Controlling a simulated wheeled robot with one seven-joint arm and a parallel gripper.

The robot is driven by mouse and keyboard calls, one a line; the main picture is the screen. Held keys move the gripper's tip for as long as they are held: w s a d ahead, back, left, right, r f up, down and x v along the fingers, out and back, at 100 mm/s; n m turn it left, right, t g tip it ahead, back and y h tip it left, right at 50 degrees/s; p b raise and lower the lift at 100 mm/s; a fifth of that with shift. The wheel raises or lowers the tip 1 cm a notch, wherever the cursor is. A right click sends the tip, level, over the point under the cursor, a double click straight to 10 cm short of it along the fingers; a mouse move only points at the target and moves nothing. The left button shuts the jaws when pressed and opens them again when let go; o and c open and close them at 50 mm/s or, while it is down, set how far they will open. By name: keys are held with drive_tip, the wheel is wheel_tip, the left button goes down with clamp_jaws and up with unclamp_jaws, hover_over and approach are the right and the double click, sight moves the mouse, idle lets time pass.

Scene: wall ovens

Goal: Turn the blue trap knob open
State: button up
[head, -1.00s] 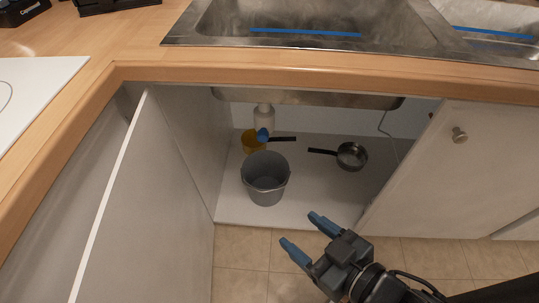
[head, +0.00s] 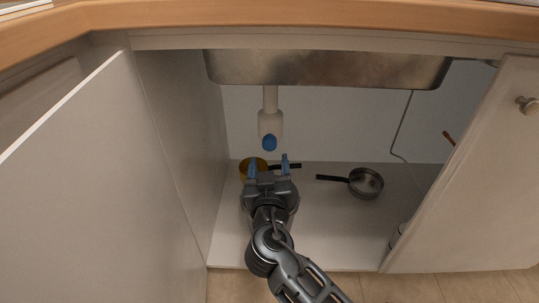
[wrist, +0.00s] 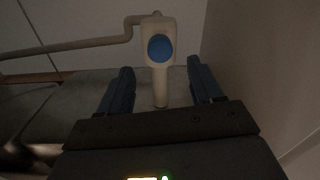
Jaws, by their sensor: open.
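The blue trap knob (head: 269,143) is an oval on the front of the white drain trap (head: 270,122) under the sink. In the wrist view the knob (wrist: 160,48) faces me, upright, on the pale trap body (wrist: 160,87). My gripper (head: 268,166) is inside the cabinet, just below and in front of the knob in the head view. Its blue fingers are open and empty. In the wrist view the fingers (wrist: 160,85) stand on either side of the trap's lower part, and the knob shows above and between the tips. I see no contact with the knob.
The sink basin (head: 325,69) hangs above. The open doors stand at left (head: 95,180) and right (head: 480,180). A pipe (wrist: 75,45) runs left from the trap.

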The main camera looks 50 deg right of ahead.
sight(270, 146)
drive_tip(key=x, duration=0.6)
drive_tip(key=shift+w+d, duration=0.2)
drive_tip(key=shift+d, duration=0.1)
drive_tip(key=shift+c, duration=0.2)
drive_tip(key=c, duration=1)
